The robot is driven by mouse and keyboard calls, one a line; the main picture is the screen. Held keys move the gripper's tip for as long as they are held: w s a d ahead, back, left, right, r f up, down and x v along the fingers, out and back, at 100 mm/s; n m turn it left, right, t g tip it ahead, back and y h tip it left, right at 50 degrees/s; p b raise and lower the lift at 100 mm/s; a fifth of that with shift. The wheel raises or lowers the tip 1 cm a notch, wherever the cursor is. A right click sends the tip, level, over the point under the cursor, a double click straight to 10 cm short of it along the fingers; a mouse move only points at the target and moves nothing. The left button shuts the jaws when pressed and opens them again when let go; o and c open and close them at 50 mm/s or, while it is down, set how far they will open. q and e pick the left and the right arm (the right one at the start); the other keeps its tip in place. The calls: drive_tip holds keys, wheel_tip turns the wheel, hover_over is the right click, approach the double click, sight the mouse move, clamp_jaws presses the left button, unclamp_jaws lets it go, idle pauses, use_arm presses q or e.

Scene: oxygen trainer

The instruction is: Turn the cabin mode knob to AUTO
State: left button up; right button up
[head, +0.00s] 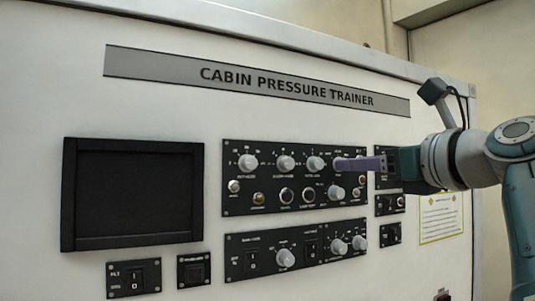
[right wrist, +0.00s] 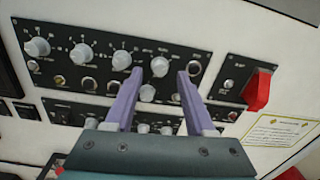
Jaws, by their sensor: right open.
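The black upper control panel (head: 300,208) carries a top row of pale grey knobs. The fourth knob (right wrist: 159,66) of that row is at the right end, and in the right wrist view it shows between my right gripper's (right wrist: 160,74) purple fingertips. The right gripper (head: 360,164) is open, its fingers pointing at the panel; in the head view they largely cover that knob. I cannot tell if they touch it. The small labels are too blurred to tell which knob is cabin mode or where its pointer stands. My left gripper is not in view.
Another knob (head: 336,192) sits just below the fingers. A lower panel (head: 233,267) has more knobs and switches. A red switch guard (right wrist: 258,90) stands out right of the fingers in the wrist view. A dark screen (head: 132,195) is at left.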

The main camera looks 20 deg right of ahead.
drive_tip(key=shift+w, duration=1.05)
clamp_jaws()
